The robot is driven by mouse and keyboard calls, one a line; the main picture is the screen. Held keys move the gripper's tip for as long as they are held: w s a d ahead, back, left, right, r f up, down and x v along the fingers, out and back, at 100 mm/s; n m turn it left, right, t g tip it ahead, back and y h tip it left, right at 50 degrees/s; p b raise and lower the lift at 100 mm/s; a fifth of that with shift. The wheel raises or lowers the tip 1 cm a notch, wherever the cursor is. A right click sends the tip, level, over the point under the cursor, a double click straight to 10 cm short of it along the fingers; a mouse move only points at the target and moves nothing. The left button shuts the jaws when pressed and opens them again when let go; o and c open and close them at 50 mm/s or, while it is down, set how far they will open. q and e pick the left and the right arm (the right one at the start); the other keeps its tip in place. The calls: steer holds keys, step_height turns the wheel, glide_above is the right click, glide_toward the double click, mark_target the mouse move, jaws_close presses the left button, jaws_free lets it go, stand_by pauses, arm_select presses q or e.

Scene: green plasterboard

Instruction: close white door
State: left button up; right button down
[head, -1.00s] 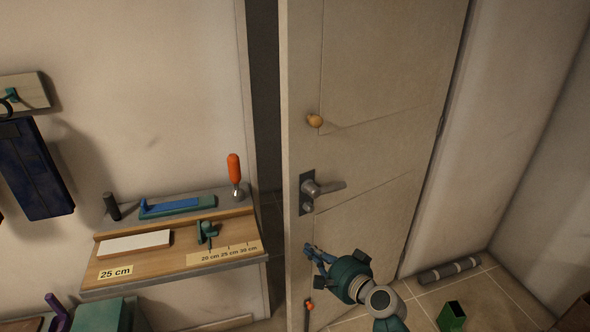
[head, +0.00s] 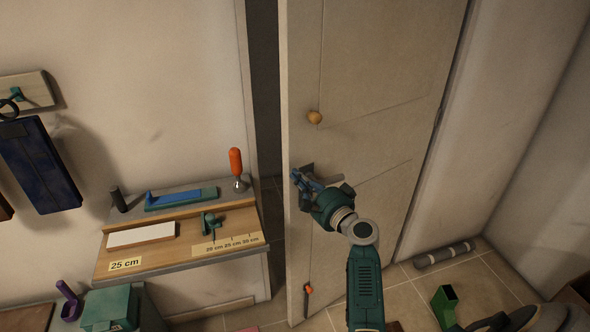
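The white door (head: 378,75) stands ajar, with a dark gap between its left edge and the wall. A round wooden knob (head: 314,117) sits on its upper part. The metal lever handle is now mostly hidden behind my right gripper (head: 299,178); a bit of its dark plate (head: 307,168) shows. The blue fingers of my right gripper are at the handle, near the door's left edge. I cannot tell whether they touch or grip it. My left gripper is not in view.
A wooden wall bench (head: 190,240) with a blue-green tool (head: 180,198) and an orange-handled tool (head: 236,165) stands left of the gap. A grey roll (head: 445,254) and a green box (head: 444,302) lie on the tiled floor at right. An orange-tipped item (head: 308,290) is low on the door.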

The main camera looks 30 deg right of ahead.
steer(key=shift+w, duration=1.05)
steer(key=w+m+h+b, duration=0.2)
steer(key=w+b, duration=0.6)
steer(key=w, duration=0.9)
steer(key=shift+w+d+f+h+b, duration=0.15)
steer(key=shift+d+h+b, duration=0.2)
steer(key=shift+h, duration=0.35)
steer(key=shift+a, duration=0.1)
